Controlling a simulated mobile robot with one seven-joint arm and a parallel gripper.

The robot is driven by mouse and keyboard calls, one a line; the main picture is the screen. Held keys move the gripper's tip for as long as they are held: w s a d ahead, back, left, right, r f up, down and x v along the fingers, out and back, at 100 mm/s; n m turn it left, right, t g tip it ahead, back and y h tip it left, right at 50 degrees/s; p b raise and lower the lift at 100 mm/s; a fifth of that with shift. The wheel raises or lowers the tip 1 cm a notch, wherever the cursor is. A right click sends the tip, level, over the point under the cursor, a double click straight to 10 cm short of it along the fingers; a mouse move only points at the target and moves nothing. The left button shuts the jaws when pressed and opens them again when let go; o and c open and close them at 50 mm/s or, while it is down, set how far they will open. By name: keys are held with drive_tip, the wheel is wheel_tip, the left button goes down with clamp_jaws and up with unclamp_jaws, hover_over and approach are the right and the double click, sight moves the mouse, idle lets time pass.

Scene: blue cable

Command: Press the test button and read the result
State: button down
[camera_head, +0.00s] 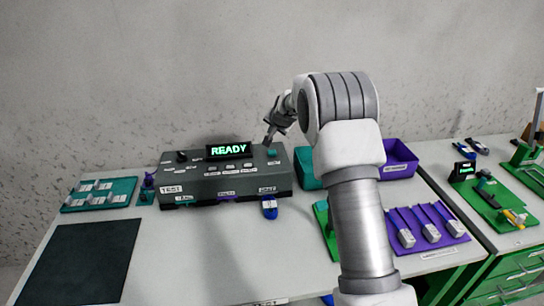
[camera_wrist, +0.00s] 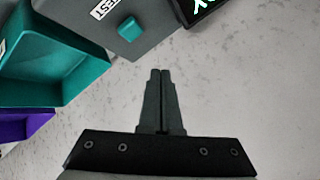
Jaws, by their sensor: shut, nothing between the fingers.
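The dark grey tester (camera_head: 228,182) stands at the back of the table. Its display (camera_head: 229,150) reads "READY" in green. The teal test button (camera_head: 272,153) is at the right end of the tester's top. In the wrist view the button (camera_wrist: 128,28) sits beside a "TEST" label, up and left of my fingertips. My gripper (camera_head: 268,141) is close above the tester's back right part, near the button. In the wrist view my gripper (camera_wrist: 160,72) is shut and empty, with a gap in the picture to the button. A blue connector (camera_head: 269,208) is at the tester's front right.
A teal bin (camera_head: 307,169) and a purple bin (camera_head: 398,158) stand right of the tester, partly behind my arm. A purple tray (camera_head: 425,228) with grey connectors lies front right. A teal tray (camera_head: 98,195) and dark mat (camera_head: 78,262) lie left. The wall is close behind.

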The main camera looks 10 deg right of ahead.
sight(272, 154)
drive_tip(key=shift+f+b, duration=1.5)
drive_tip(key=shift+f, duration=1.05)
drive_tip(key=shift+f+b, duration=0.4)
drive_tip(key=shift+f, duration=0.05)
drive_tip(key=shift+f+b, duration=0.45)
drive_tip(key=shift+f, duration=0.1)
idle(0.5)
drive_tip(key=shift+r+p, duration=0.6)
drive_tip(key=shift+r, duration=0.35)
drive_tip(key=shift+r+p, duration=1.65)
drive_tip(key=shift+r, duration=0.85)
